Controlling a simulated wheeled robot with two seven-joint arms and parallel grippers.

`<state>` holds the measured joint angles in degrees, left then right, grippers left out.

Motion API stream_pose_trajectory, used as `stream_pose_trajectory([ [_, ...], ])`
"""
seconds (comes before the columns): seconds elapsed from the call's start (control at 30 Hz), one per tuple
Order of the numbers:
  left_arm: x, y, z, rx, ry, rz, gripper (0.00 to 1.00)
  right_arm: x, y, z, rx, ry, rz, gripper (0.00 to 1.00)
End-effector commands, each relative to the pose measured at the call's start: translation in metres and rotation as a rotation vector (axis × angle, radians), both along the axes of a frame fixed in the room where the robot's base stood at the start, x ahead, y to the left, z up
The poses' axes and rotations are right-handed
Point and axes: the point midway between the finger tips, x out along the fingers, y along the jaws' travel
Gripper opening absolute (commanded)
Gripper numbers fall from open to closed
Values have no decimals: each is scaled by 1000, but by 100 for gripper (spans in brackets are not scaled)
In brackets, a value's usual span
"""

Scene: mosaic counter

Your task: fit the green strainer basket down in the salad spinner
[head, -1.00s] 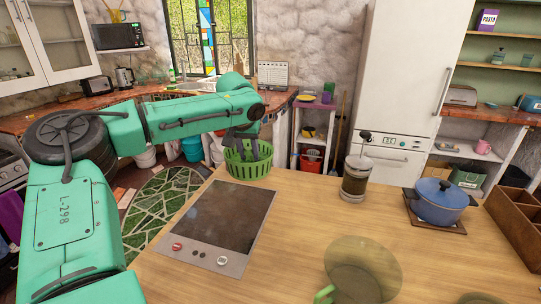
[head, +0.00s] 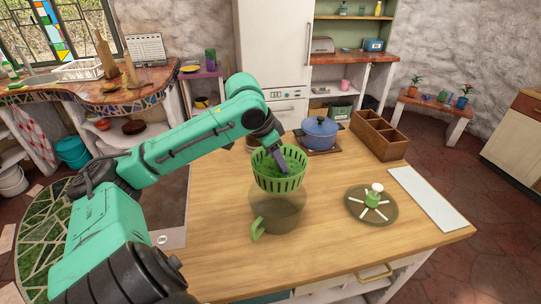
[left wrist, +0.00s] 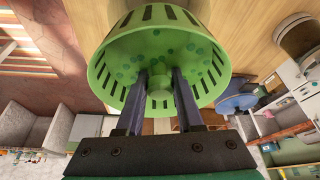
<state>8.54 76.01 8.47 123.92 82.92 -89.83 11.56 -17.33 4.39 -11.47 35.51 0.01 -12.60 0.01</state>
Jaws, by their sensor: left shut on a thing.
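The green strainer basket (head: 278,184) is slotted and upright in the head view. The salad spinner bowl (head: 280,217) is see-through olive with a green handle and stands on the counter. The basket is over its mouth, and its lower end overlaps the far rim in the picture. I cannot tell whether it dips inside. My right gripper is not in view.
The spinner lid (head: 358,212) with spokes and a knob lies to the right. A blue pot (head: 319,133) and a wooden divided box (head: 380,140) stand behind. A white board (head: 427,198) lies near the right edge. A dark cooktop panel (head: 172,205) is at the left.

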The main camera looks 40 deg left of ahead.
Motion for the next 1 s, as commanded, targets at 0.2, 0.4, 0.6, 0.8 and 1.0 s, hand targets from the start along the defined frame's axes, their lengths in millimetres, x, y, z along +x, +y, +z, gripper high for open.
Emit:
stream_pose_trajectory([
  [0.2, 0, 0, -20, -1, 0, 2, 0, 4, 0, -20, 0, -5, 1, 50],
  [0.4, 0, 0, -44, -1, 0, 3, 0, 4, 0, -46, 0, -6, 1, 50],
  [0.6, 0, 0, -59, -2, 0, 4, 0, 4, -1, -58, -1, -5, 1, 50],
  [0.8, 0, 1, -59, -1, -1, 4, 0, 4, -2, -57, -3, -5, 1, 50],
  [1.0, 0, 1, -59, -1, 1, 4, 0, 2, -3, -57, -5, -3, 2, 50],
])
